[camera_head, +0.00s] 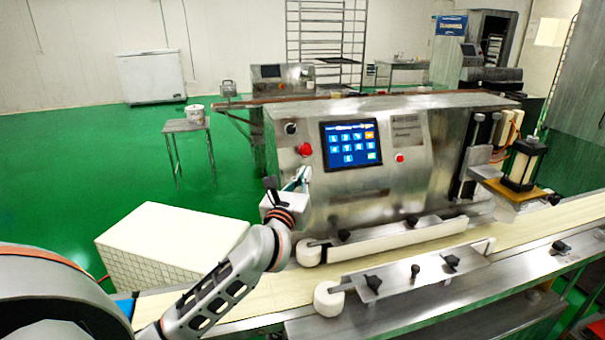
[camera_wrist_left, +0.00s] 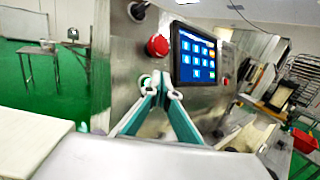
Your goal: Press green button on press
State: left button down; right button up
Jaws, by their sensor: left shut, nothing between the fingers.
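The press is a steel machine (camera_head: 375,190) with a blue touch screen (camera_head: 350,143) on its front panel. A red knob (camera_head: 304,149) sits left of the screen. In the left wrist view, a small round button with a green tint (camera_wrist_left: 144,80) shows below the red knob (camera_wrist_left: 158,46), partly covered by my fingers. In the head view my gripper hides that spot. My left gripper (camera_head: 303,176) is shut and empty in front of the panel; its fingertips (camera_wrist_left: 162,88) lie close to the button, but I cannot tell whether they touch. My right gripper is not in view.
A conveyor belt (camera_head: 280,292) with side guides and black knobs runs along the machine's front. A white box (camera_head: 170,240) stands left of my arm. A second red button (camera_head: 399,158) is right of the screen. A small table (camera_head: 186,126) stands behind on the green floor.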

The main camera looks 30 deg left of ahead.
pick_arm(q)
jog(key=s+d+r+p, duration=0.2)
jog(key=s+d+p, duration=0.1)
jog(key=shift+d+r, duration=0.15)
jog(key=shift+d, duration=0.05)
dwell(0.3)
dwell(0.4)
dwell(0.4)
